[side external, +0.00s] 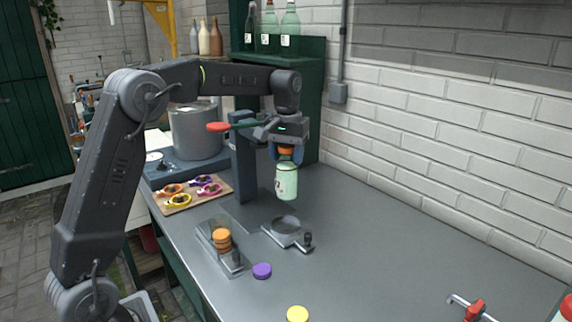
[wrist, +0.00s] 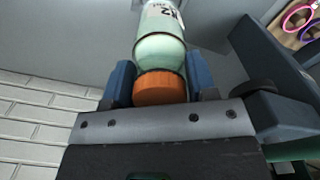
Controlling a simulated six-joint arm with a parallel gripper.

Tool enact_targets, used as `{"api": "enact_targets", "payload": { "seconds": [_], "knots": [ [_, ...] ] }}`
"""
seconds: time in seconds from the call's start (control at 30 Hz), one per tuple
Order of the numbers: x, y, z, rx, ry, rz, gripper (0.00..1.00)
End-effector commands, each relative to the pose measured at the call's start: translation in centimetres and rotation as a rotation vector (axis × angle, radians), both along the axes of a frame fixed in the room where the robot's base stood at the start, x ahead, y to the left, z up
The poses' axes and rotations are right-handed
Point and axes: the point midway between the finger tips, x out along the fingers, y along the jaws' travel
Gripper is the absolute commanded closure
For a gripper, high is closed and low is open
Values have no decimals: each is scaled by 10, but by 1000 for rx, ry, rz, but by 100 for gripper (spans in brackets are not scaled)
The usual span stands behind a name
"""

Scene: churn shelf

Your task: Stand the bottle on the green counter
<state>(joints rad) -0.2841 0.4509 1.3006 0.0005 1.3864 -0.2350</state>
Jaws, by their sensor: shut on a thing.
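A pale green bottle (side external: 287,183) with an orange cap hangs upright below my gripper (side external: 286,155), above the grey worktop. My gripper is shut on it at the cap. In the wrist view, the blue fingers of my gripper (wrist: 160,84) sit on either side of the orange cap, and the bottle (wrist: 160,48) with its white label extends away. A dark green counter unit (side external: 308,110) stands at the back against the brick wall, partly hidden by my arm. The grey worktop (side external: 400,240) has a green base below it.
A grey post (side external: 243,160) stands close left of the bottle. Left are a clear tray (side external: 207,234) with orange discs, a board (side external: 198,202) with coloured rings and a large pot (side external: 195,135). The right worktop is mostly clear.

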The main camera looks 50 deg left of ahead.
Motion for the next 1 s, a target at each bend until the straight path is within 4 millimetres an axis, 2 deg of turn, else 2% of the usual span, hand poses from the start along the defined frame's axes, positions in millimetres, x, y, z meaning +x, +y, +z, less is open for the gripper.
{"api": "enact_targets", "payload": {
  "seconds": [0.27,0.57,0.77,0.9,1.0],
  "knots": [
    [-7,-36,2,-1,0,-45,76],
    [-28,-100,6,-1,-1,-128,76],
    [-59,-159,8,-1,-1,-213,76],
    [-93,-204,8,-1,-1,-288,76],
    [-120,-231,7,-1,-2,-339,76]
  ]
}}
